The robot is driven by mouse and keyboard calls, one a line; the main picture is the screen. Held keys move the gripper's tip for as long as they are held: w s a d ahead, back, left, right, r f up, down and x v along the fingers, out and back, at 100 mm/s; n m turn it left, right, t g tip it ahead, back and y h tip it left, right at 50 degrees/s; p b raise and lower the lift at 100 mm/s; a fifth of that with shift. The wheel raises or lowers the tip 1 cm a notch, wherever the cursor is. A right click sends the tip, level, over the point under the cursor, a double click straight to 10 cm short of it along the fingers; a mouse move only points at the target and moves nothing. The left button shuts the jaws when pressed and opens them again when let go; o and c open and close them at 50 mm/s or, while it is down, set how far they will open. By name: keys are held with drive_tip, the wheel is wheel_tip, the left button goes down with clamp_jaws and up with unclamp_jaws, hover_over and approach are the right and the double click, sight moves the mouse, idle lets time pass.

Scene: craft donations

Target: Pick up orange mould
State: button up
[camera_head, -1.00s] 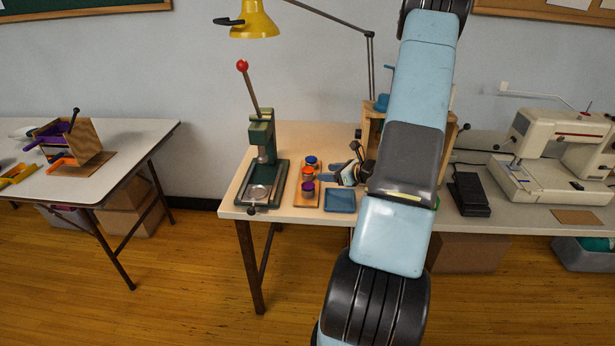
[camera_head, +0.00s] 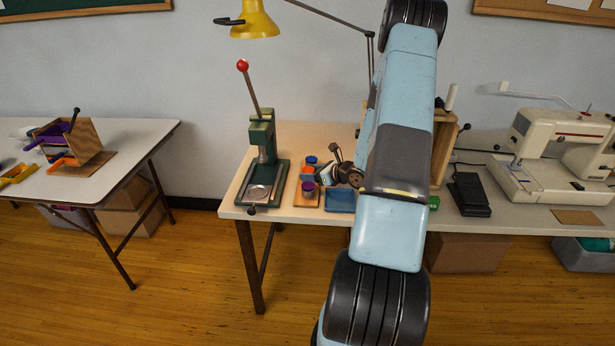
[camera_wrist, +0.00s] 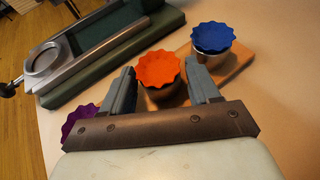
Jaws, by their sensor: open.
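The orange mould (camera_wrist: 163,70) has a scalloped rim and sits on a wooden board (camera_wrist: 236,64) between a blue mould (camera_wrist: 212,38) and a purple mould (camera_wrist: 80,124) in the wrist view. My gripper (camera_wrist: 160,78) is open, with one finger on each side of the orange mould; I cannot tell whether they touch it. In the head view the orange mould (camera_head: 308,169) is partly hidden by my gripper (camera_head: 322,168), which reaches in from the right. The blue mould (camera_head: 311,160) is behind it and the purple mould (camera_head: 308,186) in front.
A green press with a red-knobbed lever (camera_head: 262,150) stands close to the left of the board. A blue tray (camera_head: 340,200) lies to the right of the board. A wooden box (camera_head: 441,150) and a sewing machine (camera_head: 560,150) stand farther right.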

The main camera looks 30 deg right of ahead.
drive_tip(key=shift+c, duration=0.3)
drive_tip(key=c, duration=0.9)
drive_tip(key=shift+o, duration=0.2)
drive_tip(key=shift+r, duration=0.1)
